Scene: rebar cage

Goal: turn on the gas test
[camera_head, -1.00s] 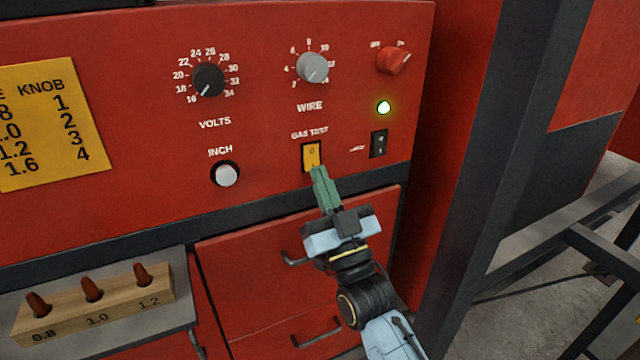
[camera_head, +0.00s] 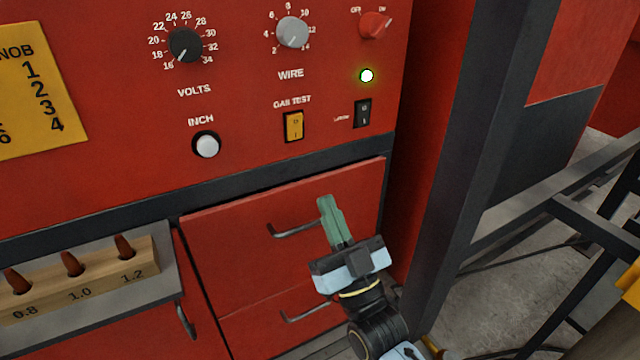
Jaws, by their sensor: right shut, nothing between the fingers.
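The gas test switch (camera_head: 293,126) is a yellow rocker in a black frame on the red panel, under the label "GAS TEST". It shows fully, with marks at its top and bottom; I cannot tell for sure which end is pressed in. My right gripper (camera_head: 326,203) has green fingers, shut and empty. It is below the switch and apart from it, in front of the red drawer. My left gripper is not in view.
A drawer handle (camera_head: 292,231) juts near my gripper. A dark post (camera_head: 495,150) stands right.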

